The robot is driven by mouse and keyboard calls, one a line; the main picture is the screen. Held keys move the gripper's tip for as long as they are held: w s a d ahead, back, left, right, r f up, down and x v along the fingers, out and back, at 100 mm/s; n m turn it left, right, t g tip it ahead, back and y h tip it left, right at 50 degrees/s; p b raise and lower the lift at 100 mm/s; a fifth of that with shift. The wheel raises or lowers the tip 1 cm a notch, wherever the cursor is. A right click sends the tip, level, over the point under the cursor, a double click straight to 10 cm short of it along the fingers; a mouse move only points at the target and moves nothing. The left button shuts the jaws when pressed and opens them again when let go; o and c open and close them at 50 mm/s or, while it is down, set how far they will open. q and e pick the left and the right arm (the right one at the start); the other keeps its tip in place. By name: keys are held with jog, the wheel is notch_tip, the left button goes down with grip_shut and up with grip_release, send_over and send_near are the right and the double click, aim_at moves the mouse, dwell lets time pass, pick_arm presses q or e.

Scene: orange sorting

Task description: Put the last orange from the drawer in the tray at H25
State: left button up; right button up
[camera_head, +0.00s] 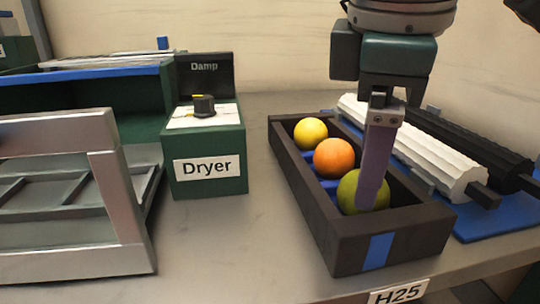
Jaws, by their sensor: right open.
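A dark tray (338,239) with a blue stripe on its front stands above the H25 label (398,293). In it, from back to front, lie a yellow ball (310,132), an orange one (334,158) and a green one (350,190). My right gripper (370,200) points down over the front of the tray, its purple finger covering part of the green fruit. It is open. An open drawer (125,260) with a metal frame and a divided grey bottom is at the left; no orange shows in its visible part. My left gripper is out of view.
A green box marked Dryer (208,145) with a knob (204,105) stands between drawer and tray. A white ribbed roller (420,150) and a black one (480,150) lie on a blue base right of the tray. Bare counter (245,235) lies between drawer and tray.

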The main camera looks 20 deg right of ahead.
jog(key=p+v, duration=0.2)
jog(key=v, duration=0.6)
jog(key=shift+r, duration=0.3)
dwell(0.8)
